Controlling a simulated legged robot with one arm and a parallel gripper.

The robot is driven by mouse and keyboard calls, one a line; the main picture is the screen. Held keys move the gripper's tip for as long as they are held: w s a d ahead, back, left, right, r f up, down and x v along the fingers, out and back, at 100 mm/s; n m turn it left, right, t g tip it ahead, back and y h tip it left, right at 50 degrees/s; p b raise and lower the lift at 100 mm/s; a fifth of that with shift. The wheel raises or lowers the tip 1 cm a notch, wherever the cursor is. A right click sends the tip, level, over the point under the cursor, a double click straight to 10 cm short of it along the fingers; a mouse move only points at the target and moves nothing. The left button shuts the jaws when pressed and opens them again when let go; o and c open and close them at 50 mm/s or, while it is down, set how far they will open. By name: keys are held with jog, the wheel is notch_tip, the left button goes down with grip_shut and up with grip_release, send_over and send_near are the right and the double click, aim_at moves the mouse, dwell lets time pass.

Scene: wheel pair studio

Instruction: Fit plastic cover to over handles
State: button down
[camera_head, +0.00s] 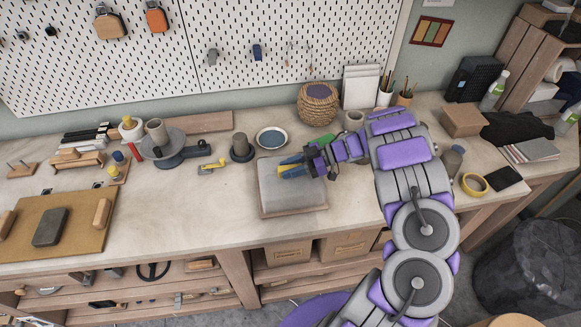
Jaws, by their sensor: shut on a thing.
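A small blue-and-yellow piece (291,167) shows at the tip of my gripper (309,161), over the left part of a grey pad on a board (290,198). It looks like a pair of handles, with blue on the upper and lower parts and yellow between. My gripper is shut on this piece, reaching in from the right. The dark fingers partly hide where they meet it. It is too small to tell the plastic cover from the handles, or whether the piece touches the pad.
A woven basket (318,104) is at the back. A yellow-handled tool (212,166) lies to the left. The bench in front of it is clear.

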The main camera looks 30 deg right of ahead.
jog(key=shift+f, duration=0.15)
jog(key=shift+f+b, duration=0.35)
jog(key=shift+f, duration=0.05)
jog(key=c, duration=0.7)
grip_release()
jog(key=shift+c, duration=0.2)
jog(key=p+v, duration=0.1)
jog(key=v, duration=1.6)
jog(key=shift+d, duration=0.3)
jog(key=shift+w, duration=0.1)
